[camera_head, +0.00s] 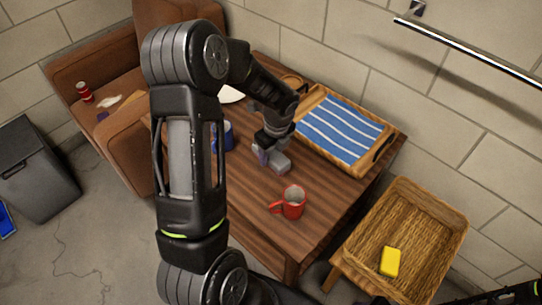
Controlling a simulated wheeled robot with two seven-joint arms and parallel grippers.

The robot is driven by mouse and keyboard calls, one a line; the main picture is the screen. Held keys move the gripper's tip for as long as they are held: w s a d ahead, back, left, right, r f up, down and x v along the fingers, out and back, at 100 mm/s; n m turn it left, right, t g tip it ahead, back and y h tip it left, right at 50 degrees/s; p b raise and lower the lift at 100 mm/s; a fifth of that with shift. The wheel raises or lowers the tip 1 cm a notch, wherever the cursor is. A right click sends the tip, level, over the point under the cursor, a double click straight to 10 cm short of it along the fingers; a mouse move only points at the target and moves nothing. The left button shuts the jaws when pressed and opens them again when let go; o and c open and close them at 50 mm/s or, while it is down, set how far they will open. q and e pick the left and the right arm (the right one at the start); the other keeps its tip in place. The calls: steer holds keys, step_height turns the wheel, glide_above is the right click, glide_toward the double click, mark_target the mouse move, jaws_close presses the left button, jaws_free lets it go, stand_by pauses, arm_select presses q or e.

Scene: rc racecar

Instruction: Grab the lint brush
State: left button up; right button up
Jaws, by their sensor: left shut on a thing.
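My left gripper (272,158) is low over the wooden table, between the red mug and the wooden tray. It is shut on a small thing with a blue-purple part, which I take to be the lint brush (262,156). The fingers hide much of it, and its full shape cannot be made out. I cannot tell whether it still touches the tabletop. My right gripper is not in view.
A red mug (292,203) stands near the front of the table (235,215). A tray (378,167) with a blue striped cloth lies behind. A blue object (228,136) is partly behind my arm. A woven basket (435,235) at right holds a yellow block (390,262).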

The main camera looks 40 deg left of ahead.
mark_target(271, 152)
arm_select(q)
steer(key=c, duration=0.6)
steer(key=shift+r, duration=0.1)
step_height(271, 152, up, 10)
steer(key=shift+f+p, duration=0.1)
steer(key=shift+p, duration=0.3)
stand_by(0.4)
